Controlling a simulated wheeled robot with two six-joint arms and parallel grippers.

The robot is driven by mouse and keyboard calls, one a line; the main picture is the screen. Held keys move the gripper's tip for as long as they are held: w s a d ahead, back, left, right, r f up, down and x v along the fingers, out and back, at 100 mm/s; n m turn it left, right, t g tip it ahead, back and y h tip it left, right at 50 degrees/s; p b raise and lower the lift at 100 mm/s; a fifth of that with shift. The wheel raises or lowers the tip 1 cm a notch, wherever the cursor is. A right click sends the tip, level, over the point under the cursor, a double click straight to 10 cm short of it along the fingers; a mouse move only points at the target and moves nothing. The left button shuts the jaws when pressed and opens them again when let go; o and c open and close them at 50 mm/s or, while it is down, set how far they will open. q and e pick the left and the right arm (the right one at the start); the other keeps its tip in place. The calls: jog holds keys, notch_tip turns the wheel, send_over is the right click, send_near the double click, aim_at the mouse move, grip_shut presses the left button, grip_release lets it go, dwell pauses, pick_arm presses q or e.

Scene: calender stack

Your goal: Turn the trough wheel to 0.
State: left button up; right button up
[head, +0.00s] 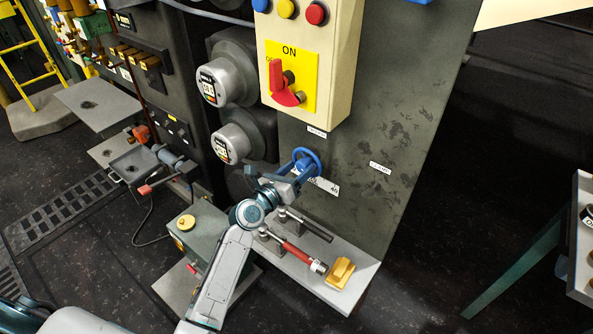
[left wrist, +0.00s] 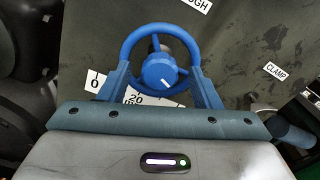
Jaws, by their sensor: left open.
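The trough wheel is a blue handwheel (head: 307,154) on the dark grey panel, below the ON switch box. In the left wrist view the blue wheel (left wrist: 161,67) faces me, and its hub carries a short white mark pointing to the lower right. A white scale plate (left wrist: 138,98) below it shows 0 and 20 at the lower left; the rest is hidden behind my gripper and wrist. My left gripper (left wrist: 158,76) is open, with one finger on each side of the rim. I cannot tell whether the fingers touch the rim. My right gripper is out of view.
A cream switch box (head: 343,62) with a red ON handle (head: 284,84) hangs above the wheel. Two round gauges (head: 236,142) stand left. A CLAMP label (left wrist: 275,71) is right of the wheel.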

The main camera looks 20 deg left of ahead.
pick_arm(q)
jog(key=c, duration=1)
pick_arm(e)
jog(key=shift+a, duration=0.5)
pick_arm(q)
jog(key=shift+m, duration=0.4)
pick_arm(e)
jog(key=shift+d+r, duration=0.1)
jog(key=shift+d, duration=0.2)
